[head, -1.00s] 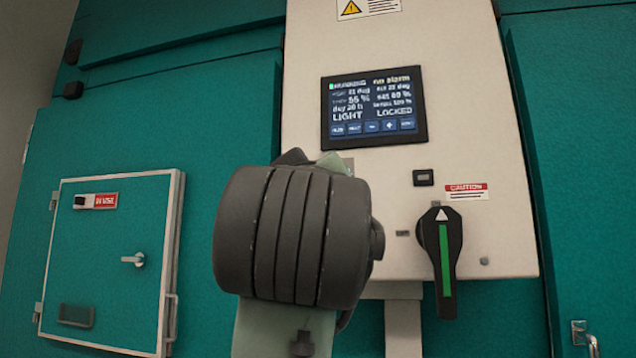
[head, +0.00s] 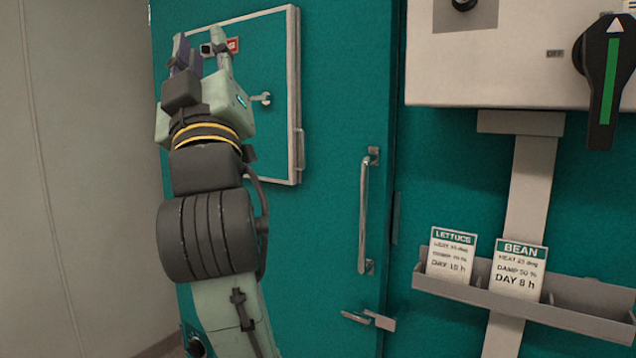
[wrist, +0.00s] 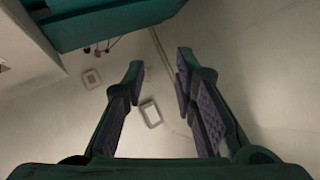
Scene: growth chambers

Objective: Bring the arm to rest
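My gripper (head: 203,62) is at the end of my raised arm, at the upper left of the head view. It points upward in front of a small framed hatch (head: 262,125) on the teal chamber wall and partly covers it. In the wrist view my gripper (wrist: 158,72) shows its two fingers spread apart with nothing between them. Beyond the fingers is a pale surface, out of reach. I cannot tell whether the arm touches the chamber wall.
A white control box (head: 500,75) with a black rotary switch (head: 604,85) is at the upper right. Below it, a grey rack (head: 575,310) holds a lettuce card (head: 450,256) and a bean card (head: 517,272). A long door handle (head: 364,215) stands out between. A bare wall (head: 75,180) lies left.

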